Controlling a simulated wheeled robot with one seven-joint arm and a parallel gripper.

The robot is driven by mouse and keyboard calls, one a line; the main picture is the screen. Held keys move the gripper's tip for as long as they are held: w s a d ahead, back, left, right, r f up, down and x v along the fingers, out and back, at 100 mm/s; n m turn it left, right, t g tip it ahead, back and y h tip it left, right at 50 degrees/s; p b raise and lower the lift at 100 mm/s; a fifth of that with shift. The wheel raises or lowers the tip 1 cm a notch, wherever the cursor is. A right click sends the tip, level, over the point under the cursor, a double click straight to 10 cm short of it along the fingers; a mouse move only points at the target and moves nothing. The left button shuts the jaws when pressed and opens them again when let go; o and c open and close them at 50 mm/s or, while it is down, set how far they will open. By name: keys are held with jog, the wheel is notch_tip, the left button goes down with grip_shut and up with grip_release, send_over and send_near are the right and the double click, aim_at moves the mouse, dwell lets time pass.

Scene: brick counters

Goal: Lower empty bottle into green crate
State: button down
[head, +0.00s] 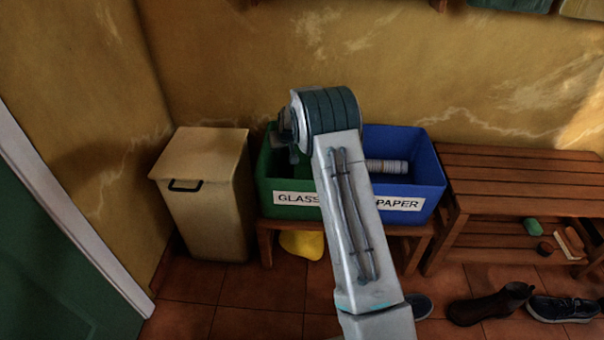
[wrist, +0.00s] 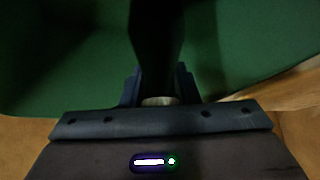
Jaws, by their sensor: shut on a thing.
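The green crate (head: 264,175) stands on a low wooden stand and carries a GLASS label on its front. Its green walls also fill most of the wrist view (wrist: 60,60). My gripper (wrist: 158,88) is shut on a dark bottle (wrist: 157,35) near its narrow neck. The bottle's body points away from my gripper, with green crate surfaces behind it. The bottle's far end is out of the wrist view, so I cannot tell whether it touches the crate floor. In the head view my arm covers the crate's right part and hides the bottle.
A blue crate (head: 425,170) labelled PAPER, holding a pale roll (head: 386,166), stands right beside the green one. A cream bin (head: 205,195) is at left. A slatted bench (head: 520,180) is at right, with shoes (head: 490,303) on the floor. A yellow object (head: 302,244) lies under the stand.

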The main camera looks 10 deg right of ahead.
jog(key=shift+f+b, duration=0.4)
jog(key=shift+f, duration=0.25)
dwell(0.4)
jog(key=c, duration=1)
grip_release()
jog(key=shift+c, duration=0.2)
